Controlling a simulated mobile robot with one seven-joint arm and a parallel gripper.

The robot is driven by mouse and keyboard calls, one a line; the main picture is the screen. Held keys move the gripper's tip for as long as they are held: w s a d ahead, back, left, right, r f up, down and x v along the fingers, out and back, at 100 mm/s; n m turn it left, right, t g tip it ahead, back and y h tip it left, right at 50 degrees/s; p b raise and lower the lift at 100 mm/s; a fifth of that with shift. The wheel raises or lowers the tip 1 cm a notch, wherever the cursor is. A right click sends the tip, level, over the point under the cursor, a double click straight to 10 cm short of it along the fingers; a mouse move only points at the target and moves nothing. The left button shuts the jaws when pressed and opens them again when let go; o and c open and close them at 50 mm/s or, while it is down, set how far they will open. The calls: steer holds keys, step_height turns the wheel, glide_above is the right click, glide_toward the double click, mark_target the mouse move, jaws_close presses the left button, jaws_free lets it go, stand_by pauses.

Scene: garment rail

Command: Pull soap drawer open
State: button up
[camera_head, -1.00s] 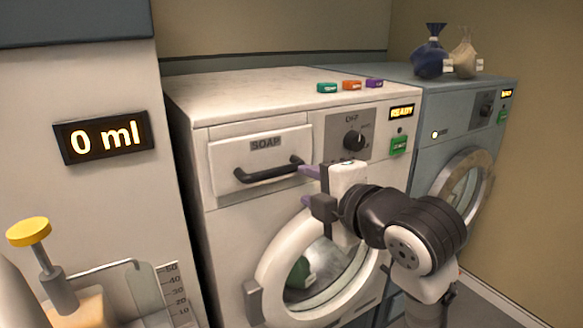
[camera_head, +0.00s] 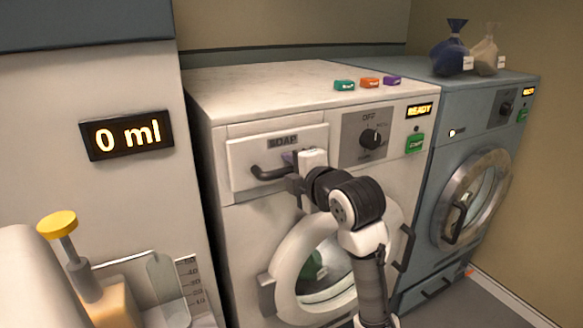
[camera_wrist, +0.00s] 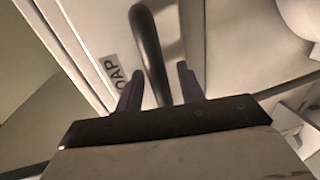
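The white soap drawer (camera_head: 242,158) is at the upper left of the white washer's front, under a label reading SOAP. Its black bar handle (camera_head: 265,173) runs across the drawer front. My gripper (camera_head: 288,170) is at the right part of this handle and hides some of it. In the wrist view, the handle (camera_wrist: 149,45) runs between the two purple fingers of my gripper (camera_wrist: 160,90). The fingers are apart, with gaps on both sides of the bar.
The washer's round door (camera_head: 283,270) is below the drawer, and a dial (camera_head: 371,138) is to its right. A grey-blue machine (camera_head: 465,115) stands at the right. A yellow-topped pump (camera_head: 58,225) and measuring jug (camera_head: 165,285) are at the lower left.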

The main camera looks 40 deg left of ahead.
jaws_close()
stand_by(0.3)
